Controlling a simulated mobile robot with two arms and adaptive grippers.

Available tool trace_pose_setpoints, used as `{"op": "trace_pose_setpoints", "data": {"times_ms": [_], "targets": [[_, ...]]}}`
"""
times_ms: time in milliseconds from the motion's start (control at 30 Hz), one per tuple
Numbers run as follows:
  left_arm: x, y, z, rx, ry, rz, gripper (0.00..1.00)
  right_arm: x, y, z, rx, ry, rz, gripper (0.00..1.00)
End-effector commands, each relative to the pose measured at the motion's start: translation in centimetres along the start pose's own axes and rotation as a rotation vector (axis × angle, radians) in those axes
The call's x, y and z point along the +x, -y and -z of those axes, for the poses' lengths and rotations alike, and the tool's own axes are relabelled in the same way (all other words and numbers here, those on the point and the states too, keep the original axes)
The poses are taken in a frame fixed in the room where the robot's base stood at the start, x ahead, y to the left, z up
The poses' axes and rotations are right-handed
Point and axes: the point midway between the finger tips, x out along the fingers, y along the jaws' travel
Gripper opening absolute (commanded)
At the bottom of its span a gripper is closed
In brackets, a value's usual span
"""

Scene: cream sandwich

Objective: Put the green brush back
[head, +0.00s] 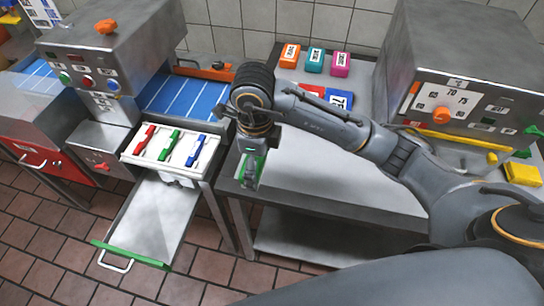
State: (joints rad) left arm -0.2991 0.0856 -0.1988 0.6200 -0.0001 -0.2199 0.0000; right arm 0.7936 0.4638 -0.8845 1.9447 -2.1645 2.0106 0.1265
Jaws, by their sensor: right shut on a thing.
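My right gripper (248,180) points down at the left edge of the grey worktable. It is shut on a green thing (259,166), which I take for the green brush; the fingers hide most of it, so its full shape is unclear. A white-topped tray (138,151) stands to the left of the gripper, apart from it. On the tray lie a red (145,139), a green (170,145) and a blue (195,150) long piece side by side. My left gripper is not in view.
An open drawer (152,222) with a green front edge juts out below the tray. A blue conveyor (184,98) runs behind it. Several coloured boxes (315,60) stand at the table's back. A grey machine (450,75) is at right. The table's middle (310,165) is clear.

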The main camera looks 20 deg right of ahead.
Motion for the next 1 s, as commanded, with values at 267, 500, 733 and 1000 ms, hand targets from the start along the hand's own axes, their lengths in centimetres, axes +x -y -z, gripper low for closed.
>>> {"op": "trace_pose_setpoints", "data": {"times_ms": [267,500,733,1000], "targets": [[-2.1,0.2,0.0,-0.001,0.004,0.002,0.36,4.0,5.8,-0.1,0.003,-0.005,-0.005,0.59],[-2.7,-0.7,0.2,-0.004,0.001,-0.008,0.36,6.8,8.1,-0.3,-0.001,0.001,-0.002,0.59],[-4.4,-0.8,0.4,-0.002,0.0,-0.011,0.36,9.1,8.6,-0.3,-0.001,-0.002,-0.005,0.59],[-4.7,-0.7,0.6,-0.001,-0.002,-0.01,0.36,10.7,8.8,-0.3,-0.002,0.001,0.002,0.59]]}}
